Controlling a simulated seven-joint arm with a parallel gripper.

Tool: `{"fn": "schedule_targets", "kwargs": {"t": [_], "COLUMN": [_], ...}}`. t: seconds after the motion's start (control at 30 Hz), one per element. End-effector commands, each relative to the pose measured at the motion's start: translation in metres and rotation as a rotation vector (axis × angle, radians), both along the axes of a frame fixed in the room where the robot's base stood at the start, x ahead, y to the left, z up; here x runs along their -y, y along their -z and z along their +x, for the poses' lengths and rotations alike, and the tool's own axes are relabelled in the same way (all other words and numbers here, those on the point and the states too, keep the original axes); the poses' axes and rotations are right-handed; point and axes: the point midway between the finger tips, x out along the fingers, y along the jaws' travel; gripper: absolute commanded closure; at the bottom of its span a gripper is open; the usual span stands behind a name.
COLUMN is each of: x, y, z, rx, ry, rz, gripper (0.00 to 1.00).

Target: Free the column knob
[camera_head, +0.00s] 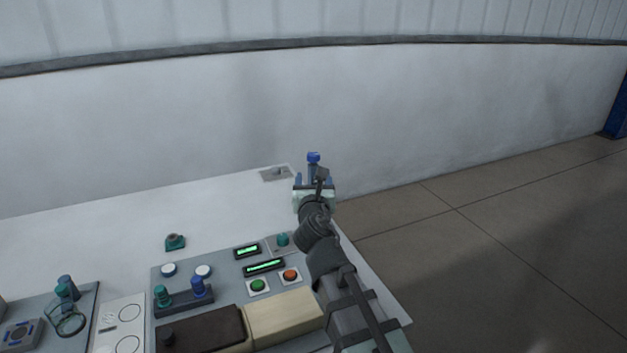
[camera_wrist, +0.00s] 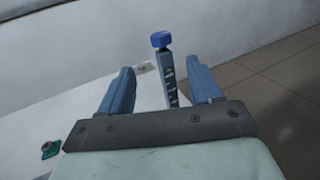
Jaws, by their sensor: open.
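The column (camera_head: 314,174) stands upright near the far right corner of the white table, with a blue knob (camera_head: 313,157) on its top. In the wrist view the blue knob (camera_wrist: 161,39) caps a grey-blue column (camera_wrist: 168,79) with dark marks down its side. My gripper (camera_head: 313,179) is open, with its blue fingers pointing toward the column. In the wrist view my gripper (camera_wrist: 160,70) shows one finger on each side of the column, with gaps between. The knob appears beyond the fingertips. The foot of the column is hidden behind my gripper.
A grey plate (camera_head: 276,173) lies left of the column, and a small teal part (camera_head: 175,242) stands on the white table (camera_head: 110,235). A control panel (camera_head: 225,285) with buttons, displays and knobs fills the front. The table's right edge is close to my arm.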

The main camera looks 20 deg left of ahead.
Motion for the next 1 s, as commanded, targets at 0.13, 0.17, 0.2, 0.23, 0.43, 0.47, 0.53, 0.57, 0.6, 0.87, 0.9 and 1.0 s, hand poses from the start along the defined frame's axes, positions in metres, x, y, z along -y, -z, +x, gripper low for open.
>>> {"fn": "schedule_targets", "kwargs": {"t": [0.13, 0.17, 0.2, 0.23, 0.43, 0.47, 0.53, 0.57, 0.6, 0.87, 0.9, 1.0], "x": [-0.007, -0.010, -0.016, -0.021, -0.064, -0.070, -0.086, -0.092, -0.101, -0.126, -0.123, -0.114], "y": [0.000, 0.000, 0.000, 0.001, 0.001, 0.001, 0.000, 0.000, -0.001, 0.000, 0.000, -0.002], "z": [-0.005, -0.008, -0.012, -0.015, -0.032, -0.034, -0.038, -0.039, -0.041, -0.031, -0.027, -0.016], "rx": [0.000, 0.000, -0.001, -0.001, -0.003, -0.003, 0.003, 0.008, 0.014, 0.031, 0.031, 0.030], "ry": [-0.012, -0.017, -0.027, -0.034, -0.090, -0.098, -0.113, -0.116, -0.122, -0.011, 0.021, 0.107], "rz": [0.000, 0.000, 0.000, 0.000, -0.005, -0.006, -0.015, -0.023, -0.031, -0.116, -0.122, -0.129], "gripper": [0.36, 0.36, 0.36, 0.36, 0.36, 0.36, 0.36, 0.36, 0.36, 0.36, 0.36, 0.36]}}
